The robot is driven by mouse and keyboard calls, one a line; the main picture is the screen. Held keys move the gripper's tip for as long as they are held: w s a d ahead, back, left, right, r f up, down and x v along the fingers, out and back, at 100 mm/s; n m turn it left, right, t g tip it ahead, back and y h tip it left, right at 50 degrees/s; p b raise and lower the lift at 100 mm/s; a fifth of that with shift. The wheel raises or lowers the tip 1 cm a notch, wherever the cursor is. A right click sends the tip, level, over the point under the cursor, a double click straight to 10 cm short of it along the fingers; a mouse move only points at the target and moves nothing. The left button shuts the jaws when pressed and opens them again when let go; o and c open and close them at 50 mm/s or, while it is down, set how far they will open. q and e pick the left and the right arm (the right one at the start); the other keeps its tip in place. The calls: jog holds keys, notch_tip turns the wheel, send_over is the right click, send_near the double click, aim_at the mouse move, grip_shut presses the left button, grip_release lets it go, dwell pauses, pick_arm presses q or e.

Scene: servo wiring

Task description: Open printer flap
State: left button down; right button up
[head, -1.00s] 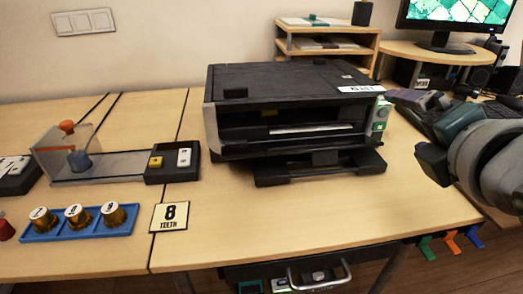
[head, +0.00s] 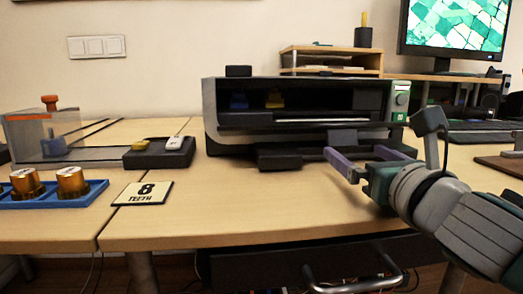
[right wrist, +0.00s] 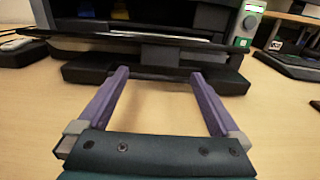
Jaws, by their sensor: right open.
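The black printer (head: 222,118) stands on the wooden desk, with an open front bay that holds a blue piece (head: 239,101) and a yellow piece (head: 274,99). A dark grey tab (head: 342,137) sits at its lower front, and it also shows in the right wrist view (right wrist: 172,56). I cannot tell for sure which part is the flap. My right gripper (head: 353,151) is open and empty in front of the tab. In the right wrist view its purple fingers (right wrist: 159,73) point at the low front tray (right wrist: 95,68), with bare desk between them. My left gripper is out of view.
A dark box (head: 158,153) with a white and a yellow part lies left of the printer. A keyboard (head: 483,131) is at the right. The desk front is clear.

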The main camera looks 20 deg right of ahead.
aim_at(343, 145)
jog(key=b+x, duration=0.2)
jog(key=x, duration=0.4)
jog(key=shift+w, duration=0.35)
grip_shut()
dwell(0.5)
